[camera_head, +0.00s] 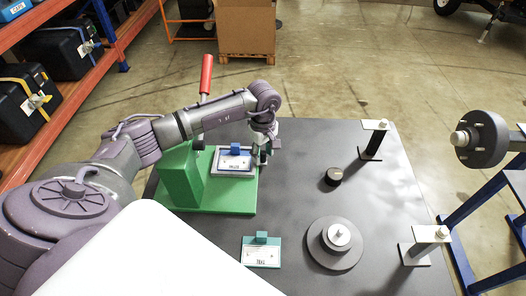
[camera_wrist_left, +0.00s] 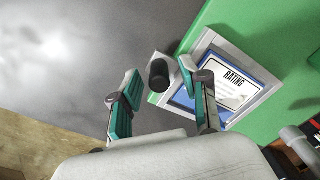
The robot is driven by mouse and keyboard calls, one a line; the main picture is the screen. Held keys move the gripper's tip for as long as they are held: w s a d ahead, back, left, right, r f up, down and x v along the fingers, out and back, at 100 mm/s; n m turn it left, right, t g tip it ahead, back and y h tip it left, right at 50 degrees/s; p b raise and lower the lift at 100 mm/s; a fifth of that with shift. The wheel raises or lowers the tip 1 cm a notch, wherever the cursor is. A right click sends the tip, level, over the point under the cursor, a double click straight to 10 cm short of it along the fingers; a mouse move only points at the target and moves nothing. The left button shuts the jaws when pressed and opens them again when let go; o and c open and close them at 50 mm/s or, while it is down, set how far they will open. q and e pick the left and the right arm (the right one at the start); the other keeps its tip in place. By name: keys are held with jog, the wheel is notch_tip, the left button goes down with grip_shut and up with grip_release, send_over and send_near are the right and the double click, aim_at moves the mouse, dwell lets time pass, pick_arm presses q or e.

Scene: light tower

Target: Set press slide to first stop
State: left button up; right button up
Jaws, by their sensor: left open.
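The green press (camera_head: 178,181) stands at the left of the dark table, with a red-handled lever (camera_head: 206,75) above it. A grey slide frame (camera_head: 221,173) on its base holds a blue-and-white plate (camera_head: 235,160), which reads "RATING" in the left wrist view (camera_wrist_left: 222,85). A dark cylindrical knob (camera_wrist_left: 158,74) on a small grey block sits beside the frame. My left gripper (camera_head: 263,155) is at the right side of the frame. In the left wrist view the gripper (camera_wrist_left: 155,88) is open, its fingers apart on either side of the knob, with no grip visible. My right gripper is out of view.
A teal-tabbed plate (camera_head: 261,252), a round grey disc (camera_head: 336,244) and a black knob (camera_head: 333,177) are on the table. Two posts (camera_head: 372,142) (camera_head: 422,246) stand at its right. A blue stand (camera_head: 457,215) with a wheel is beyond.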

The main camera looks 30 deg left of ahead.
aim_at(235, 159)
pick_arm(q)
jog(key=shift+c, duration=0.3)
grip_shut()
jog(key=shift+a, duration=0.1)
jog(key=s+a, duration=0.1)
jog(key=a, duration=0.1)
jog(key=s+a+b, duration=0.1)
jog(key=s+a, duration=0.1)
jog(key=a, duration=0.1)
jog(key=s+a+b, duration=0.1)
jog(key=a, duration=0.1)
jog(key=shift+s+a, duration=0.25)
jog(key=shift+s, duration=0.05)
jog(key=shift+w+d, duration=0.1)
jog(key=shift+d, duration=0.15)
jog(key=shift+c, duration=0.4)
grip_release()
jog(key=shift+o, duration=0.7)
